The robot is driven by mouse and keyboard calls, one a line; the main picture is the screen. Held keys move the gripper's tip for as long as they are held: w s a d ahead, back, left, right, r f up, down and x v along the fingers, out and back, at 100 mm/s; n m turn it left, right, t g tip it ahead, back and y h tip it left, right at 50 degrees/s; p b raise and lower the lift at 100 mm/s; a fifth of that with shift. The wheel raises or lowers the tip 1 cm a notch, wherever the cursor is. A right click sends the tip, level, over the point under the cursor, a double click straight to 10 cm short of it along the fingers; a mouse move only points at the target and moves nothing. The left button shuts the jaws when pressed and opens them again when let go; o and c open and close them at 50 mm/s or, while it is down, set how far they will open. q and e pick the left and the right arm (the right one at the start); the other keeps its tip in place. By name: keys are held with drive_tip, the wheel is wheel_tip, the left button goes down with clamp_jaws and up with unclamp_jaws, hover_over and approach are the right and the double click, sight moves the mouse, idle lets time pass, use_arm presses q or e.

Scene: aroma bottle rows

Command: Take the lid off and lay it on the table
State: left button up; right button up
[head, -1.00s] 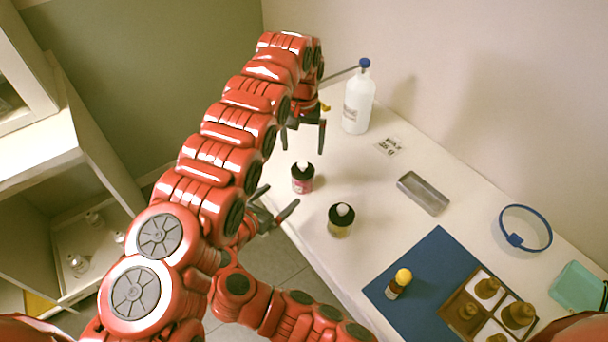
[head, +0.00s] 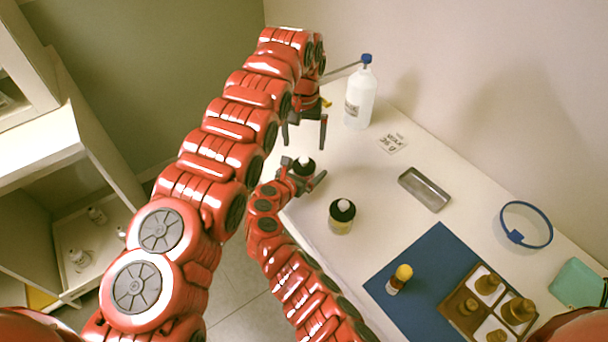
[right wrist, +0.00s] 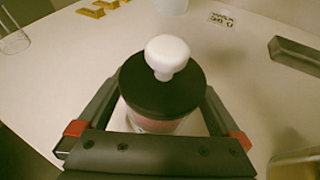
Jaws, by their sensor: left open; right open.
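A jar with a black lid (right wrist: 162,90) and a white knob (right wrist: 167,54) stands upright in the right wrist view, between the fingers of my right gripper (right wrist: 160,125). The fingers are open on both sides of it. Its pinkish body is mostly hidden below the lid. In the head view the same lid (head: 303,167) shows inside my right gripper (head: 306,182). My left gripper (head: 305,130) is open and empty above the table (head: 385,250), behind the first jar.
A white bottle with a blue cap (head: 360,98) stands at the back. A printed card (head: 392,143), a grey metal tray (head: 424,189) and a blue ring (head: 526,226) lie right. A small yellow-topped bottle (head: 399,279) stands on a blue mat (head: 432,258) beside a sectioned wooden box (head: 455,304).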

drive_tip(key=shift+w+d+f, duration=0.2)
drive_tip(key=shift+w+f, duration=0.05)
drive_tip(key=shift+w, duration=0.05)
drive_tip(key=shift+c, duration=0.2)
clamp_jaws()
idle(0.3)
